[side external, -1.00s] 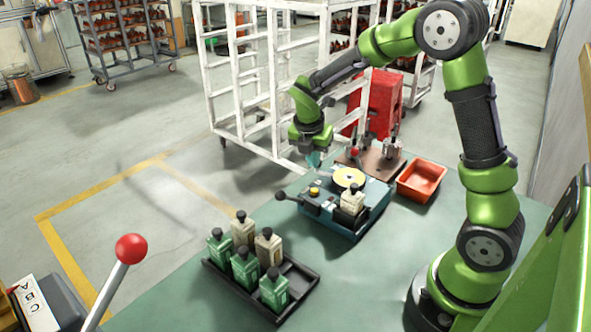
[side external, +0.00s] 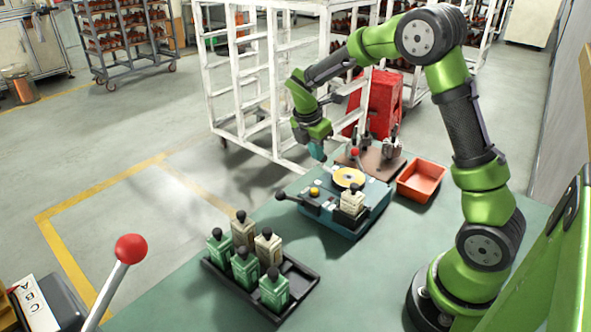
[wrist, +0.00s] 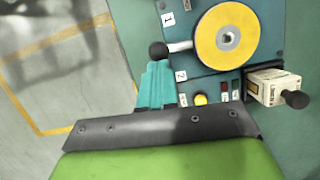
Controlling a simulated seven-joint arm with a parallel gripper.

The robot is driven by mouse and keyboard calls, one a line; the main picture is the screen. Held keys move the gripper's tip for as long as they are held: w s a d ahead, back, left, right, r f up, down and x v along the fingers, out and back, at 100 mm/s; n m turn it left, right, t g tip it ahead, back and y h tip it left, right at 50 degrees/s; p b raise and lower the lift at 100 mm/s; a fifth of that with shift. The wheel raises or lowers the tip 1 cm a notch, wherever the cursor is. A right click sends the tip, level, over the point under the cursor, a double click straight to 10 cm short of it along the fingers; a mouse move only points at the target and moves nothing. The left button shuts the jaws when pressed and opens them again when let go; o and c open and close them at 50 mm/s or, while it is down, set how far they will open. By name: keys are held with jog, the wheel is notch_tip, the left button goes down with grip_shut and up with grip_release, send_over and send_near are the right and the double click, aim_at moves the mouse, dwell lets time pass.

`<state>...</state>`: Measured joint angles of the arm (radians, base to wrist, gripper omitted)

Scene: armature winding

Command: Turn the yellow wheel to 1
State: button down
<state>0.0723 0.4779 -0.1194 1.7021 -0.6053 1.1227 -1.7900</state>
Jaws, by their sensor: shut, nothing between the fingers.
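The yellow wheel (wrist: 228,40) is a flat disc with a grey hub on a teal machine; it also shows in the side view (side external: 348,179). A pale rod runs left from it to a black knob (wrist: 158,50). The rod points between the label 1 (wrist: 168,19) and the label 2 (wrist: 180,75). My gripper (wrist: 157,68) is shut and empty, its teal fingertips just beside the knob on the label 2 side. I cannot tell whether they touch it. In the side view my gripper (side external: 318,155) is at the machine's back left.
A cream bottle-like block (side external: 352,203) stands on the machine beside a yellow button (side external: 314,191). A black lever (side external: 283,197) sticks out left. A black tray (side external: 298,279) with several green and cream blocks is in front. A red bin (side external: 421,180) stands right.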

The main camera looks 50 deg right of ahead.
jog(key=shift+w+d+m+g, duration=0.1)
jog(key=shift+d+m+g, duration=0.2)
jog(key=shift+d+m, duration=0.5)
jog(key=shift+a, duration=0.1)
jog(key=w+a+r, duration=0.1)
jog(key=a+r, duration=0.5)
jog(key=r, duration=0.4)
jog(key=shift+w+a+r, duration=0.15)
jog(key=shift+a, duration=0.25)
